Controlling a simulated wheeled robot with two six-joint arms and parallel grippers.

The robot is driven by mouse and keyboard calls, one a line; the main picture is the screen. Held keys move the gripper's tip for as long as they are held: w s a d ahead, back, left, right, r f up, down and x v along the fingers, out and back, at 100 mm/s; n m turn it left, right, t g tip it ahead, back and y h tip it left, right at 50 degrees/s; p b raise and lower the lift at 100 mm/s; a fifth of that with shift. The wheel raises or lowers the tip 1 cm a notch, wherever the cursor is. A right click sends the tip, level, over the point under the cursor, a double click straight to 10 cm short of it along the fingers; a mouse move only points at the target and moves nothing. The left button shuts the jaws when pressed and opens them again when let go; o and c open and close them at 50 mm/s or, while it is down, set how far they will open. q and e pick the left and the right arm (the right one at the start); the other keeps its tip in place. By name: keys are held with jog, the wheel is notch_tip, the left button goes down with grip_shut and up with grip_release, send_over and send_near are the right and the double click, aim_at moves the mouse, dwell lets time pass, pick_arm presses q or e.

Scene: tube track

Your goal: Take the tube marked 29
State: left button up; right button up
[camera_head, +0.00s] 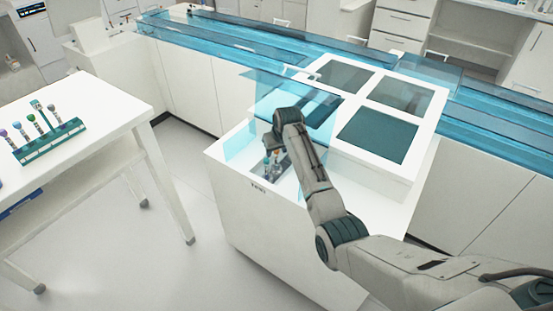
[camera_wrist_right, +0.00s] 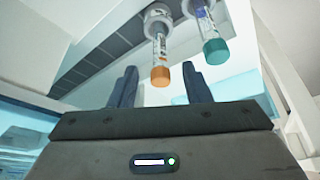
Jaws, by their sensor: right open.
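In the right wrist view, an orange-capped tube (camera_wrist_right: 160,55) with a printed label shows between the two dark fingers of my right gripper (camera_wrist_right: 160,68). The fingers stand apart on either side and do not appear to touch it. A teal-capped tube (camera_wrist_right: 210,35) shows to the right, outside the fingers. Both run into round grey holders at the top of the picture. I cannot read 29 on either label. In the head view, my right gripper (camera_head: 272,150) is over the tube opening of the white machine (camera_head: 245,205), partly hidden by my wrist. My left gripper is not in view.
A teal rack (camera_head: 50,143) with several capped tubes stands on the white table (camera_head: 105,110) at left. Clear blue panels (camera_head: 240,140) border the opening. A blue covered track (camera_head: 220,40) runs behind. Floor (camera_head: 190,195) between table and machine is free.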

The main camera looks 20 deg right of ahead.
jog(key=shift+w+a+f, duration=0.1)
jog(key=shift+w+f, duration=0.15)
jog(key=shift+f, duration=0.35)
jog(key=c, duration=0.8)
jog(key=shift+c, duration=0.2)
jog(key=shift+r, duration=0.1)
